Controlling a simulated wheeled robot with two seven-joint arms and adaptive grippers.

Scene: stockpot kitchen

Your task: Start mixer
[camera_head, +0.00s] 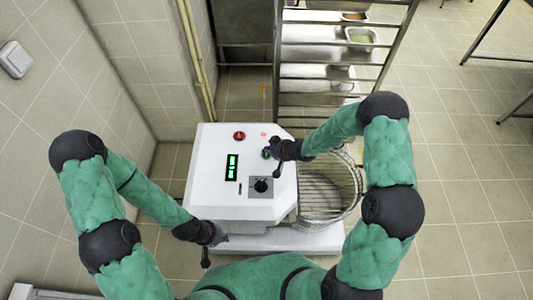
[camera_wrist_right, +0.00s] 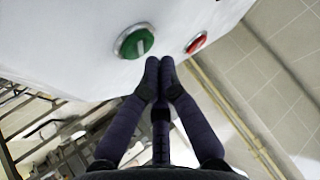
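The mixer (camera_head: 213,185) is a white machine with a control panel on top. The panel has a red button (camera_head: 239,135), a green button (camera_head: 266,154), a lit green display (camera_head: 231,167) and a black knob (camera_head: 261,186). My right gripper (camera_wrist_right: 160,63) is shut and empty, its two fingertips together just beside the green button (camera_wrist_right: 134,43). I cannot tell whether they touch the panel. In the wrist view the red button (camera_wrist_right: 196,43) lies right of the fingertips. My left gripper (camera_head: 213,242) hangs low by the mixer's front left; its fingers are too small to read.
A wire bowl guard (camera_head: 335,185) sits on the mixer's right side. A metal rack (camera_head: 330,70) with trays stands behind. Tiled walls close off the left, with a yellowish pipe (camera_head: 197,60) behind the mixer. Open tiled floor (camera_head: 460,200) lies to the right.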

